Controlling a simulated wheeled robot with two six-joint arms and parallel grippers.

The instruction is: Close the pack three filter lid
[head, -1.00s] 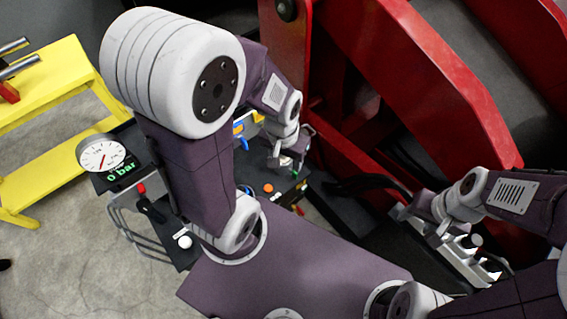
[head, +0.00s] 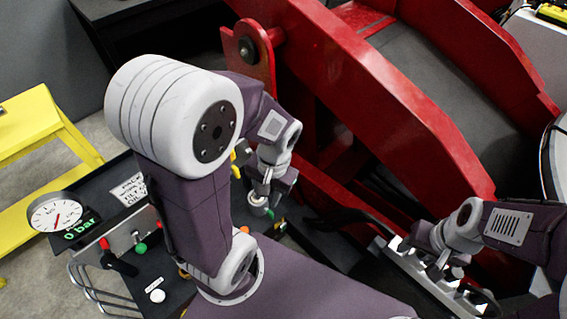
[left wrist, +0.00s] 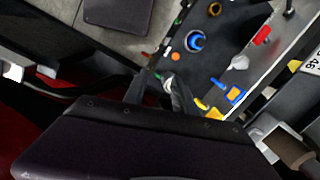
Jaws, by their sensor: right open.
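I cannot tell for certain which part is the pack three filter lid. My left gripper (head: 262,205) is over the dark panel beside the red machine. In the left wrist view its two fingers (left wrist: 157,92) stand apart, with a small pale, green-edged part (left wrist: 168,82) showing between their tips. I cannot tell whether they touch it.
A large red frame (head: 370,90) closes in the right side. A yellow stand (head: 40,125) is at the left.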

